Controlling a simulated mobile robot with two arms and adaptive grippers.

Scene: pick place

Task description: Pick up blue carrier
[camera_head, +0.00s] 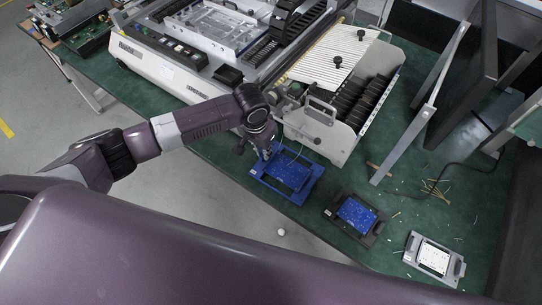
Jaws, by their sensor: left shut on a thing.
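The blue carrier (298,187) is a flat blue frame with a blue board in it, near the front edge of the green table. My left arm reaches in from the left, and my left gripper (267,153) is shut on the upper left edge of the carrier. The fingertips are small and partly hidden by the wrist. I cannot tell whether the carrier touches the table. My right gripper is not in view.
A black carrier (341,223) with a blue board and a grey carrier (421,263) lie to the right. A large white machine (335,138) stands just behind. Thin offcuts (436,190) and a dark monitor (484,60) are at the right.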

